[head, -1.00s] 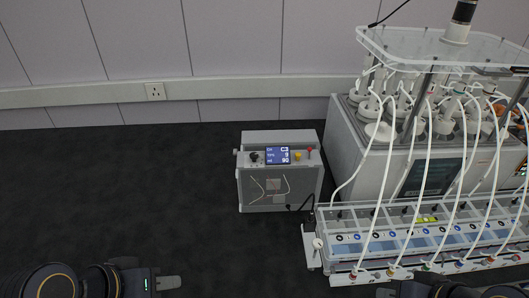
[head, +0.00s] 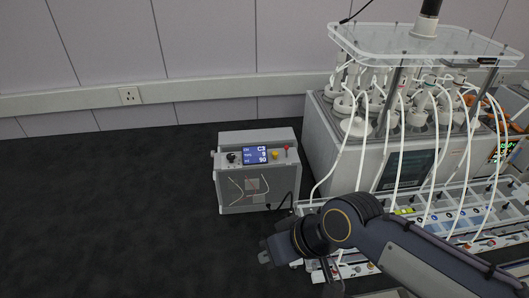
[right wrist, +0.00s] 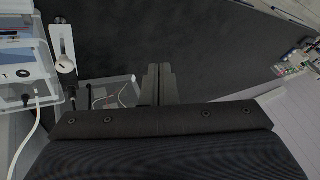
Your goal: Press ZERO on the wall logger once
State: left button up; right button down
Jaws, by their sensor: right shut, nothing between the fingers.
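A grey box (head: 257,183) with a small lit screen (head: 256,155) stands on the dark bench, left of the large apparatus. A black knob (head: 231,157), a yellow button (head: 276,156) and a red-topped part (head: 286,149) sit on its top panel. No ZERO label is readable, and no other logger shows on the wall. My right gripper (head: 265,257) is below the box in the head view, apart from it, pointing left. In the right wrist view its fingers (right wrist: 157,84) are together and empty. My left gripper is out of view.
The apparatus (head: 340,140) with white tubes stands at the right. A clear-sided tray (head: 455,212) lies in front of it, partly hidden by my right arm. A wall socket (head: 130,96) is at the back. The dark bench (head: 110,210) is clear at the left.

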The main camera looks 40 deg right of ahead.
jog(key=w+d+r+n+t, duration=0.1)
jog(key=w+d+r+n, duration=0.35)
jog(key=w, duration=0.35)
jog(key=w+d+r+n+t, duration=0.1)
jog(key=w+d+r+n, duration=0.25)
jog(key=w+d, duration=0.35)
jog(key=w+d+n+t+h, duration=0.1)
jog(key=w+d+n, duration=0.4)
jog(key=w+d, duration=0.6)
jog(key=shift+w+d+r+h, duration=0.2)
jog(key=shift+w+d+h, duration=0.1)
jog(key=shift+h, duration=0.1)
jog(key=shift+f, duration=0.15)
jog(key=b, duration=0.5)
send_over(275, 155)
jog(key=d, duration=0.1)
jog(key=f, duration=0.8)
jog(key=shift+s, duration=0.2)
jog(key=shift+f+b, duration=0.25)
jog(key=shift+b, duration=0.3)
jog(key=shift+f, duration=0.1)
